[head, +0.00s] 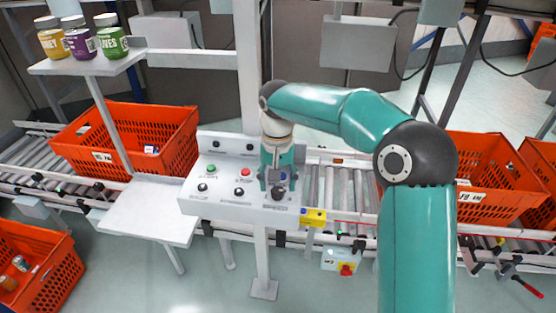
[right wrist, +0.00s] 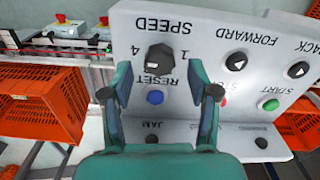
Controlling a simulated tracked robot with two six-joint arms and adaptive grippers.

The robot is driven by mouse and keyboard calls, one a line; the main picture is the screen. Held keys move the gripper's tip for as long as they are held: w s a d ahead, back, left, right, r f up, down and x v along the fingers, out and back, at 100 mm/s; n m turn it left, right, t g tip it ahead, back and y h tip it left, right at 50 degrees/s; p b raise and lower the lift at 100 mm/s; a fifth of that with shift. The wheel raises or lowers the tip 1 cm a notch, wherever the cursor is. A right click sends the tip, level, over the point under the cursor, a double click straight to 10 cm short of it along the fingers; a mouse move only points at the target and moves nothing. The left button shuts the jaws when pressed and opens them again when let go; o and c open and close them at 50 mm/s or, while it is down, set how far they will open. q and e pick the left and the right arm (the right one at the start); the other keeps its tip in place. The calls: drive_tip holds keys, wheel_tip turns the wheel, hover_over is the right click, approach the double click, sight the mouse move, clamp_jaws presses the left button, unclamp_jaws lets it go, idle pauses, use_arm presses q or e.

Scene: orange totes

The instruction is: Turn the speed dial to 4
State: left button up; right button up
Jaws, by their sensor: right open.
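The speed dial (right wrist: 160,61) is a dark knob on the light grey control panel (right wrist: 210,20). In the right wrist view it appears upside down, with "4" to its left and "1" to its right. In the head view the dial (head: 278,193) sits at the panel's lower right, just below my right gripper (head: 277,182). The gripper (right wrist: 167,88) is open, its fingers on either side of the dial in the picture. I cannot tell whether they reach around it. My left gripper is not in view.
A blue reset button (right wrist: 155,97) lies close to the dial, between the fingers in the picture. Other black knobs, a green button (head: 211,168) and a red button (head: 245,172) share the panel. Roller conveyor (head: 345,185) and orange totes (head: 175,125) flank it.

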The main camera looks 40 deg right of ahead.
sight(278, 189)
wheel_tip(278, 189, up, 10)
idle(0.4)
idle(0.4)
